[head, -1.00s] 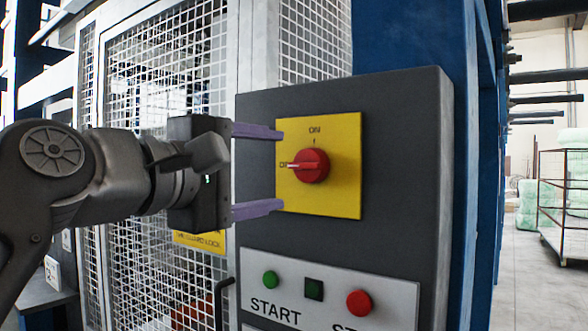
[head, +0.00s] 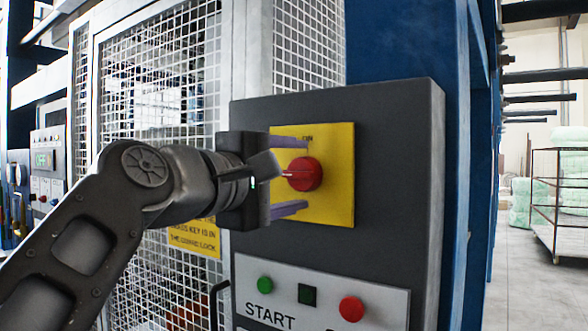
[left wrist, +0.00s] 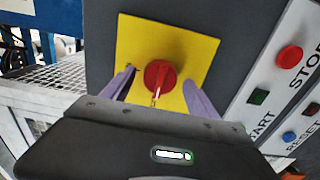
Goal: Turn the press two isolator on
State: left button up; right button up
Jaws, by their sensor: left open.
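The isolator is a red rotary knob (head: 304,174) on a yellow plate (head: 341,190), fixed to a dark grey control box (head: 400,150). The knob's white pointer faces left, away from the ON mark at the top; my gripper hides the left label. My left gripper (head: 291,176) is open, with one purple finger above the knob and one below, over the plate. In the left wrist view the red knob (left wrist: 160,76) sits between the two spread fingers (left wrist: 158,88), apart from both. My right gripper is not in view.
Below the plate is a panel with a green START button (head: 265,285), a dark square (head: 307,294) and a red button (head: 351,309). A white mesh guard (head: 160,90) stands left of the box. Open floor (head: 525,270) lies at the right.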

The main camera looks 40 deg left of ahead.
pick_arm(q)
jog(key=shift+w, duration=0.25)
jog(key=c, duration=1.4)
